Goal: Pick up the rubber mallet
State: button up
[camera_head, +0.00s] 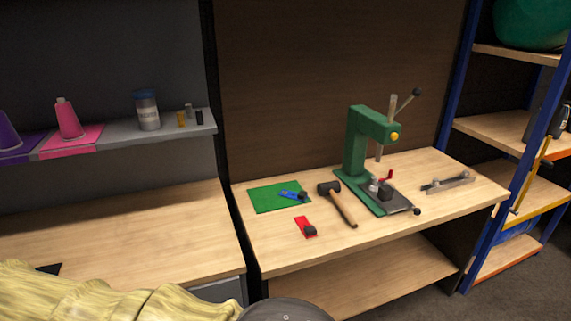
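The rubber mallet (337,202) lies on the light wooden workbench (290,250), just left of the green press. Its dark head points toward the back left and its wooden handle runs toward the front right. The whole mallet shows and nothing covers it. My gripper cannot be made out in the head view. A rounded dark grey shape at the bottom edge may be part of my own body.
A green press (355,160) stands right of the mallet. Left are a green mat (270,197) with a blue tool (292,195) and a red-and-black item (306,227). A metal tool (447,183) lies right. The bench front is clear. Yellowish fabric (100,295) fills the lower left.

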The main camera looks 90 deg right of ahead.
aim_at(331, 188)
jog(key=z, duration=1.8)
